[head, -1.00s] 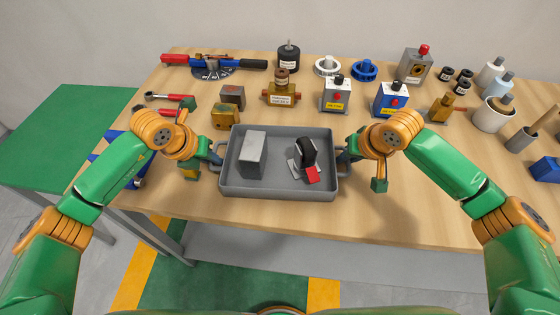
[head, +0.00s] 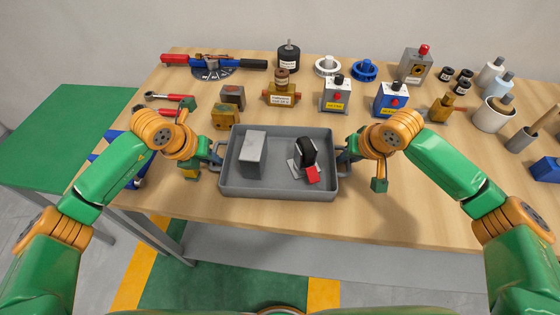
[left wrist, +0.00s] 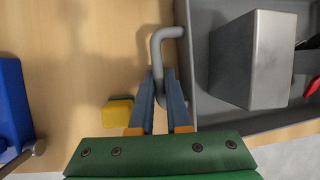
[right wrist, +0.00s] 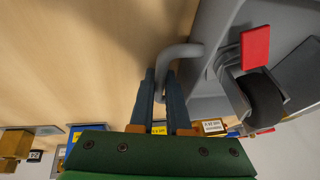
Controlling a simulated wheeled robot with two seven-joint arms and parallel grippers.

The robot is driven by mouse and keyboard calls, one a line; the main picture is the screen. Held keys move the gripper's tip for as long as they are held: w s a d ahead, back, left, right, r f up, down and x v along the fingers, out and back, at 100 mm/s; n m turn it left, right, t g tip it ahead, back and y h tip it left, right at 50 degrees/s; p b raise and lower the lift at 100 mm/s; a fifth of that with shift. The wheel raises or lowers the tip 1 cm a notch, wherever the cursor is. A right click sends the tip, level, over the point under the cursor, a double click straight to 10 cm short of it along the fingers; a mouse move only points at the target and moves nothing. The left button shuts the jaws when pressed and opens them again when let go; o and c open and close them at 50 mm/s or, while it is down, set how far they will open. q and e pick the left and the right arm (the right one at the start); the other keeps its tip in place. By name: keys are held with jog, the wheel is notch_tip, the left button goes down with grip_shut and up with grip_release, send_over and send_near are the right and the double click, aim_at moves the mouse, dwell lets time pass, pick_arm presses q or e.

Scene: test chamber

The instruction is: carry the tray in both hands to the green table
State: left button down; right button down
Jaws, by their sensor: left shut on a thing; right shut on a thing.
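The grey tray (head: 278,192) is at the front of the wooden table (head: 400,215), in the middle of the head view. It holds a grey metal block (head: 252,153) on the left and a black caster wheel (head: 306,152) with a red tab on the right. My left gripper (head: 214,153) is shut on the tray's left handle, which shows in the left wrist view (left wrist: 160,48). My right gripper (head: 345,156) is shut on the right handle, seen in the right wrist view (right wrist: 180,55). The green table (head: 70,135) stands at the far left. I cannot tell whether the tray touches the wood.
Behind the tray stand several labelled parts, including a brass valve (head: 282,92), a white-and-grey box (head: 337,95) and a blue box (head: 390,98). A blue part (head: 140,178) lies left of my left gripper.

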pick_arm(q)
jog(key=shift+r, duration=0.15)
pick_arm(e)
jog(key=shift+r, duration=0.1)
